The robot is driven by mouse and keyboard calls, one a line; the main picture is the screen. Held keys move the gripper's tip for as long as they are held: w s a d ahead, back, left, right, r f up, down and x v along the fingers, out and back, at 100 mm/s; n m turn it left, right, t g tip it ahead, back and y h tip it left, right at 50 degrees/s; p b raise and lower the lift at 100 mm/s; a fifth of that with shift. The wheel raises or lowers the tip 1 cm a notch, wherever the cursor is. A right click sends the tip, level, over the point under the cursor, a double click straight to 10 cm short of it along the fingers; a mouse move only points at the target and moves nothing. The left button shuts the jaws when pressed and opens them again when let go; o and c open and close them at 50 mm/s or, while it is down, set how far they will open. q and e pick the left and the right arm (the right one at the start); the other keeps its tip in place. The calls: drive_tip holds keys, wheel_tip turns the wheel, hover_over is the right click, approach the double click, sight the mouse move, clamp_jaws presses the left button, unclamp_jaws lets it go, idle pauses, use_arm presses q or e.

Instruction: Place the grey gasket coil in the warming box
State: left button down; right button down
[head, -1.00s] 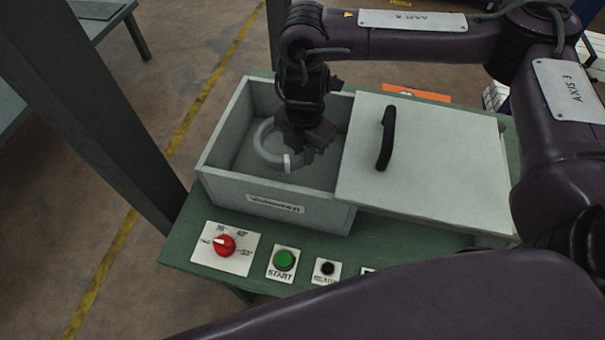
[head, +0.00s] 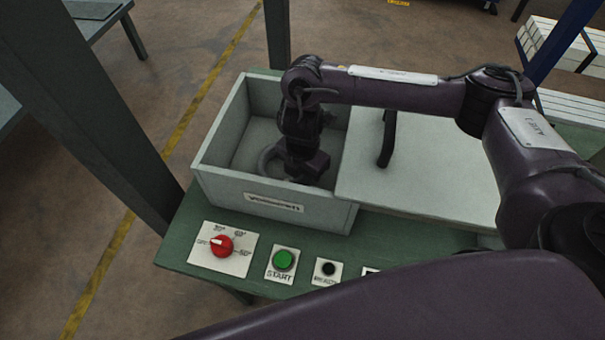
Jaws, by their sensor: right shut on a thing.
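The warming box (head: 205,177) is a pale grey bin with a labelled front, standing on a green bench. Its lid (head: 425,170), with a black handle, is slid to the right, so the left part is open. My right gripper (head: 290,178) reaches down inside the open part and is shut on the grey gasket coil (head: 266,160). Only the left part of the coil shows, low inside the box near the front wall. The gripper and front wall hide the rest, and I cannot tell whether the coil touches the floor. My left gripper is not in view.
A red dial (head: 221,245), a green START button (head: 284,260) and a black button (head: 328,269) sit along the front of the green bench (head: 190,262). A dark post (head: 95,110) stands at left. The box walls surround my right gripper closely.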

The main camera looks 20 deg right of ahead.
drive_tip(key=shift+f, duration=0.1)
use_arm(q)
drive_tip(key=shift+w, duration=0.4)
use_arm(e)
drive_tip(key=c, duration=1.4)
unclamp_jaws()
drive_tip(key=shift+r, duration=0.35)
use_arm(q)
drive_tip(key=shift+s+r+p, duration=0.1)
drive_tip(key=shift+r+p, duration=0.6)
use_arm(e)
wheel_tip(320, 180, up, 12)
drive_tip(key=shift+f, duration=0.2)
